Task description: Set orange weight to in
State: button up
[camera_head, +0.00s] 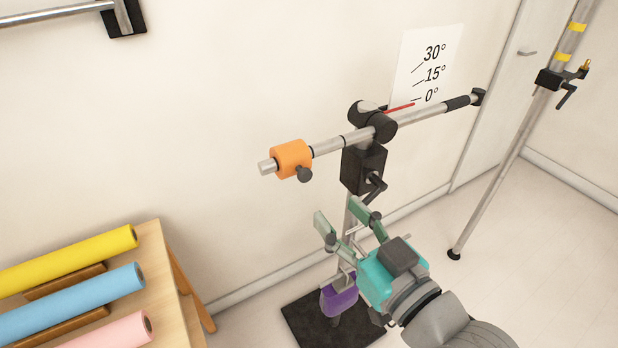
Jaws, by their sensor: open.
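The orange weight (291,159) is a cylinder around the left part of a silver bar (328,146), close to the bar's left end. A dark knob (304,174) sticks out from its lower right side. Dark bands circle the bar to the right of the weight. The bar crosses a black clamp head (372,120) on an upright stand. My gripper (342,212) has teal fingers that are apart and empty. It is below and to the right of the weight, in front of the stand's post, and not touching the weight. It hides part of the post.
A white sheet (428,65) marked 30°, 15° and 0° hangs on the wall, with a red pointer (399,108) before it. A purple bag (339,297) is low on the stand, above its dark base (305,320). A wooden table (155,260) with coloured rolls stands left. A leaning pole (500,170) stands right.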

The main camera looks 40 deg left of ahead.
aim_at(307, 178)
jog(key=x, duration=1)
jog(key=shift+d, duration=0.1)
grip_shut()
